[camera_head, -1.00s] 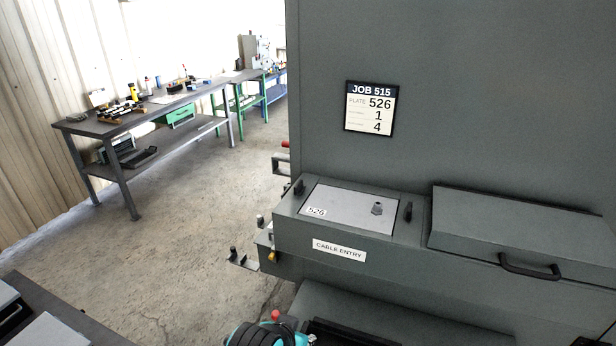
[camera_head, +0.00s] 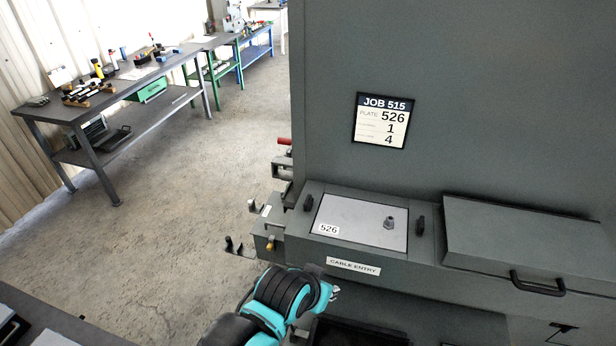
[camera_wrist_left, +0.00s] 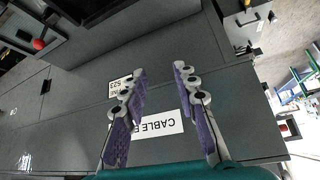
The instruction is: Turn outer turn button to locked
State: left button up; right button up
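A grey plate marked 526 (camera_head: 346,218) lies on top of the cable entry box (camera_head: 312,249). A black upright turn button (camera_head: 308,202) stands at its left edge and another (camera_head: 420,225) at its right edge; both are apart from my gripper. I cannot tell clearly which way each points. My left gripper (camera_head: 333,292), at the end of the teal arm, is in front of and below the box's front face. In the left wrist view my left gripper (camera_wrist_left: 160,72) is open and empty, its two purple-padded fingers apart over the upside-down CABLE label (camera_wrist_left: 160,125). My right gripper is not seen.
A closed lid with a black handle (camera_head: 537,284) is right of the plate. A bracket with a yellow-tipped part (camera_head: 270,243) sticks out left of the box. A job sign (camera_head: 382,120) hangs on the cabinet wall. Open floor and workbenches (camera_head: 120,85) are at the left.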

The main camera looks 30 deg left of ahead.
pick_arm(q)
notch_tip(320, 180, up, 16)
jog(key=p, duration=1.4)
notch_tip(320, 180, up, 6)
jog(key=n+g+p, duration=0.2)
jog(key=n+g, duration=0.1)
jog(key=g, duration=0.4)
send_over(308, 199)
jog(key=shift+s+d+f, duration=0.1)
jog(key=shift+d+f, duration=0.05)
jog(key=shift+a+f, duration=0.1)
jog(key=shift+a, duration=0.1)
jog(key=shift+f, duration=0.25)
notch_tip(308, 199, down, 7)
jog(key=shift+r, duration=0.1)
